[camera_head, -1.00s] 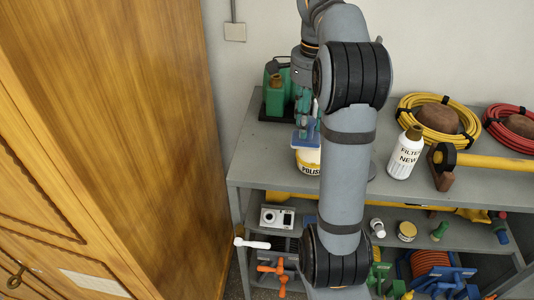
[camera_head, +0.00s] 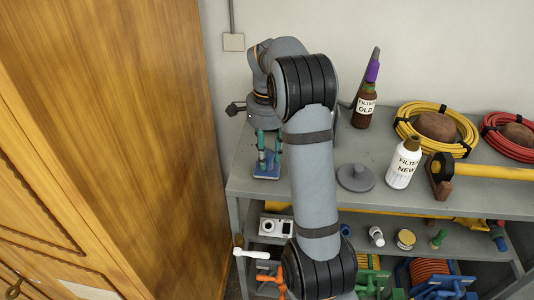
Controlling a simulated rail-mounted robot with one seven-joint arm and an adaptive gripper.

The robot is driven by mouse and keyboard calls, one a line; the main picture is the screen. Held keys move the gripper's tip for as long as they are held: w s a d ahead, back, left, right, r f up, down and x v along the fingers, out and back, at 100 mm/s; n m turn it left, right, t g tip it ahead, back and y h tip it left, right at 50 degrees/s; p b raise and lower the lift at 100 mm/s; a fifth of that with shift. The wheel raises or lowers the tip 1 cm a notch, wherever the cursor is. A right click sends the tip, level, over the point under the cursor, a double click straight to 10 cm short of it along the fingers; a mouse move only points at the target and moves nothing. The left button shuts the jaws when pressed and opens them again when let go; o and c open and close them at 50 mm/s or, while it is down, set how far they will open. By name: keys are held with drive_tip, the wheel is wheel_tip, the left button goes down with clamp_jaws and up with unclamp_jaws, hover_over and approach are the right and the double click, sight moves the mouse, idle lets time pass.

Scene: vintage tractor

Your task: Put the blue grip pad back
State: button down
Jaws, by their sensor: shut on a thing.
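My gripper (camera_head: 269,157) is at the left end of the grey shelf unit's top, with its teal fingers pointing down. It is shut on the blue grip pad (camera_head: 267,171), a flat blue piece at the fingertips. The pad shows over the top's left part; I cannot tell whether it touches the surface. My arm crosses the middle of the view and hides part of the top behind it.
On the grey top (camera_head: 385,150) stand a brown FILTER OLD bottle (camera_head: 364,108), a white FILTER NEW bottle (camera_head: 403,164), a grey round lid (camera_head: 355,177), a yellow coil (camera_head: 399,121) and a hammer (camera_head: 495,171). A wooden cabinet (camera_head: 110,120) borders the left.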

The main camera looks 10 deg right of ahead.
sight(267, 154)
drive_tip(key=shift+f, duration=0.15)
drive_tip(key=c, duration=1.3)
unclamp_jaws()
drive_tip(key=shift+o, duration=0.2)
wheel_tip(267, 154, up, 12)
drive_tip(key=p, duration=0.2)
drive_tip(key=shift+r, duration=0.2)
drive_tip(key=shift+f, duration=0.1)
